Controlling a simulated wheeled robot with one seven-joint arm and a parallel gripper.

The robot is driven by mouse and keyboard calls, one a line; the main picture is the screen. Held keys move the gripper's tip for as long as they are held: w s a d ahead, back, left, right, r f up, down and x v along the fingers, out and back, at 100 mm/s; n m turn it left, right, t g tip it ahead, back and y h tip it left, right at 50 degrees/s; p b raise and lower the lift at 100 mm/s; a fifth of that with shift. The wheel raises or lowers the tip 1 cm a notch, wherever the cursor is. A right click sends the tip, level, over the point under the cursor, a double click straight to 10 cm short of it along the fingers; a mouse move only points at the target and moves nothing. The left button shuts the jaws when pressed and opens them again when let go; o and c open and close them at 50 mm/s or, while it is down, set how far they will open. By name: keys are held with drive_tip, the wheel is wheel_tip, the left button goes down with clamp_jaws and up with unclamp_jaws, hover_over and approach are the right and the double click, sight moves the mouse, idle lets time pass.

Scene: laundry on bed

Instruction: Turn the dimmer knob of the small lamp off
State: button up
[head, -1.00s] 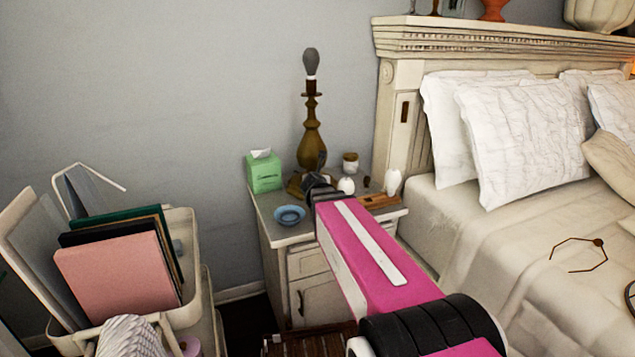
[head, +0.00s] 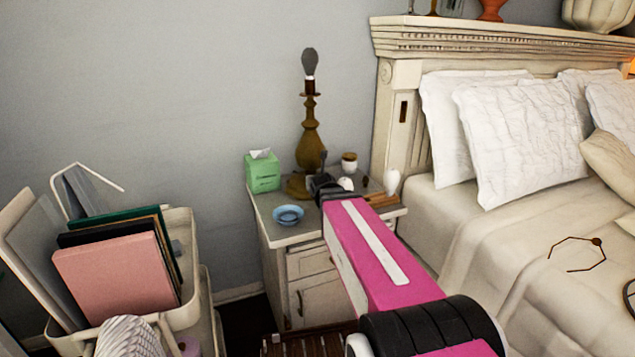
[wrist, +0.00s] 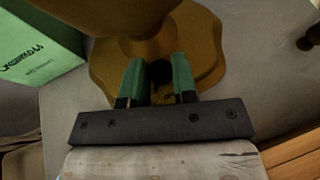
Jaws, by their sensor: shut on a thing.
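The small lamp (head: 309,135) is brass-coloured with a bare grey bulb and stands on the nightstand with its bulb dark. Its scalloped base (wrist: 207,45) shows in the wrist view. The dark round dimmer knob (wrist: 160,72) sits low on the base, between the green pads of my gripper (wrist: 160,78). My gripper is shut on the knob, one finger on each side. In the head view my gripper (head: 323,180) is at the lamp's foot, and the pink arm hides the knob and part of the nightstand.
The nightstand (head: 285,236) also holds a green tissue box (head: 262,172) left of the lamp, a blue bowl (head: 288,214) in front, and a small jar (head: 349,162) to the right. The bed (head: 480,235) stands right, a cart with books (head: 115,280) left.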

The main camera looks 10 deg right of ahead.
idle(0.3)
drive_tip(key=o, duration=0.9)
drive_tip(key=shift+a, duration=0.1)
drive_tip(key=shift+c, duration=0.2)
